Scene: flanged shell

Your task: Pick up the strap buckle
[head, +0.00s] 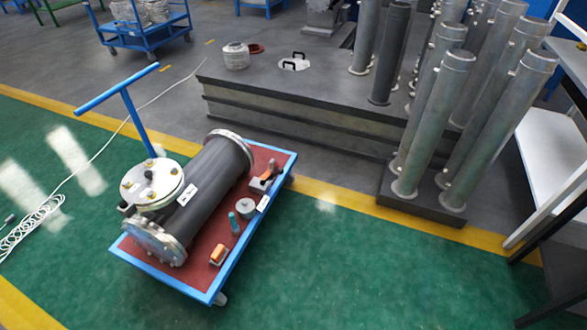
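The flanged dark grey shell (205,185) lies on a blue cart with a red top (195,275). I cannot tell for sure which item is the strap buckle. A small orange and light-coloured piece (218,254) lies near the cart's front right edge, apart from the shell. A larger grey piece with an orange part (262,182) lies near the cart's right rear edge. Both are too small to make out in detail. My gripper is not in view.
A teal cylinder (234,222) and a round grey piece (245,207) stand between the two orange pieces. The cart's handle (118,88) rises at the rear left. Upright pipes (430,130) stand right. The green floor (370,275) right of the cart is clear. A white cable (40,222) lies left.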

